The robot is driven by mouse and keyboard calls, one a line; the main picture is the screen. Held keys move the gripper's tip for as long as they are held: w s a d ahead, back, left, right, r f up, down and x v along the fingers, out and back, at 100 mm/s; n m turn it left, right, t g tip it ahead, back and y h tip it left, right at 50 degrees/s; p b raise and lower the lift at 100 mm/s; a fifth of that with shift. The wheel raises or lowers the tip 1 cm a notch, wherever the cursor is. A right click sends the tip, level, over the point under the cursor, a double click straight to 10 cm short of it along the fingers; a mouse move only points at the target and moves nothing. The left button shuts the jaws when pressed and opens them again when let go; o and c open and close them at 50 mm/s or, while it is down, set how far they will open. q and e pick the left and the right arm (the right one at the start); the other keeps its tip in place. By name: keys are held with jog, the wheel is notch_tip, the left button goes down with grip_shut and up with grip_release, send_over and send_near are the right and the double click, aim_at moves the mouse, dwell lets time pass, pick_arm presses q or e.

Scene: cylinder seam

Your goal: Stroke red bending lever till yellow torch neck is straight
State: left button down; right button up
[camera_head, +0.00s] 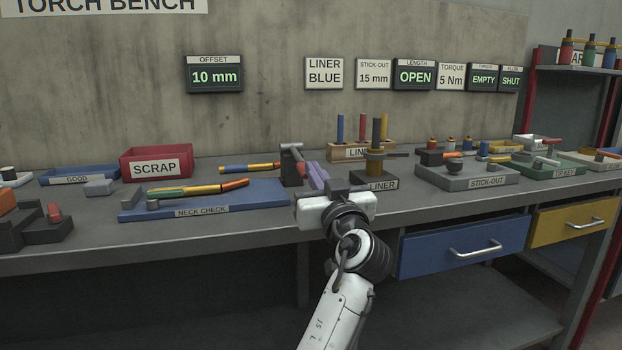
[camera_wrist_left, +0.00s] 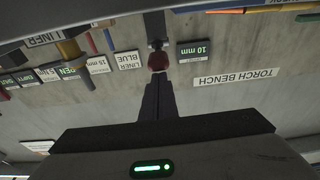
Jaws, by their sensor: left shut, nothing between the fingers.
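The bender is a dark upright block (camera_head: 292,170) at mid bench. Its lever (camera_head: 292,147) slants across the top with a reddish grip; that red grip (camera_wrist_left: 158,61) also shows just beyond my fingertips in the left wrist view. A torch with a blue handle and yellow-orange neck (camera_head: 260,167) lies with its neck end near the block; any bend is too small to judge. My left gripper (camera_head: 314,173) is shut and empty, its purple fingers close to the lever. I cannot tell whether they touch it. The OFFSET display (camera_head: 214,75) reads 10 mm.
The blue neck check plate (camera_head: 270,194) at front left holds another torch. A red scrap bin (camera_head: 156,162) stands behind it. The liner rack (camera_head: 376,150) and dark liner block (camera_head: 384,185) stand close right of my gripper.

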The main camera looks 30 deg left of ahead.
pick_arm(q)
jog(key=v, duration=0.8)
jog(key=shift+s+d, duration=0.15)
jog(key=shift+d, duration=0.15)
dwell(0.3)
